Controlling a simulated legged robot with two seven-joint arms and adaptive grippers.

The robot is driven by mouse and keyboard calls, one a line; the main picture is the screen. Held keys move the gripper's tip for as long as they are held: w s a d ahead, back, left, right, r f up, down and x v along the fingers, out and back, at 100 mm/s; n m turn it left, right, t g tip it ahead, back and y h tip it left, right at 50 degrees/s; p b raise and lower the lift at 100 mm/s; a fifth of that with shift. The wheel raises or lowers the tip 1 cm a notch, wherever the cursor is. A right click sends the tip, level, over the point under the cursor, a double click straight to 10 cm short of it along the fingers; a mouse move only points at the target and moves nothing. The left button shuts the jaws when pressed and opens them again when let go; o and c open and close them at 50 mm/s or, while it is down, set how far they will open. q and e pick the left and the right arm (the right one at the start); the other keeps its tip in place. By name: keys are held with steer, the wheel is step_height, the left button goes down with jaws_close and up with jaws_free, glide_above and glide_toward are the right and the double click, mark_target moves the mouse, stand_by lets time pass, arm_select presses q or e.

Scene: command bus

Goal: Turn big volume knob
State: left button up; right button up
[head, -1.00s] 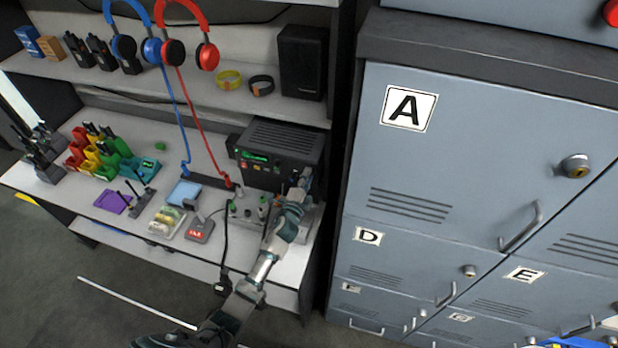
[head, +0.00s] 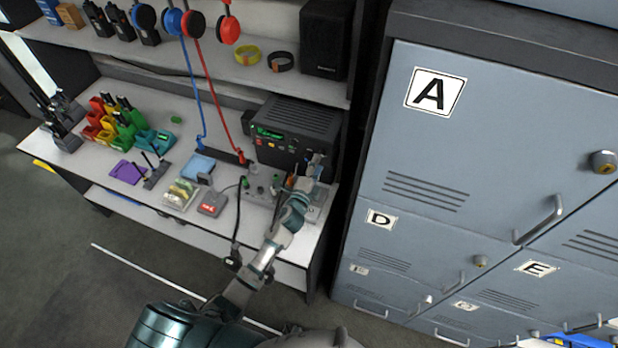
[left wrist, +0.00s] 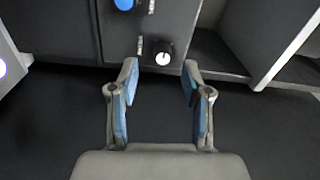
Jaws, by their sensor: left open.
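A black radio unit (head: 298,122) with a green lit display and small coloured buttons stands at the right end of the desk. My left gripper (head: 316,162) is at the lower right of its front. The gripper covers that part of the panel, so no big knob shows clearly there. In the left wrist view my left gripper (left wrist: 160,80) is open and empty. A black knob with a white cap (left wrist: 163,54) sits on a dark panel, just beyond and between the fingertips. A blue knob (left wrist: 125,4) is at the top edge. Whether either is the volume knob, I cannot tell.
A grey control box (head: 262,188) with small knobs stands on the desk before the radio, close to my left forearm. Grey lockers (head: 470,150) rise close on the right. A black speaker (head: 324,40) stands on the shelf above.

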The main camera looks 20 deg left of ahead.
arm_select(q)
steer(key=s+a, duration=0.1)
steer(key=s, duration=0.7)
steer(key=shift+a+f, duration=0.15)
steer(key=shift+f, duration=0.1)
steer(key=shift+s+d, duration=0.1)
steer(key=shift+d, duration=0.1)
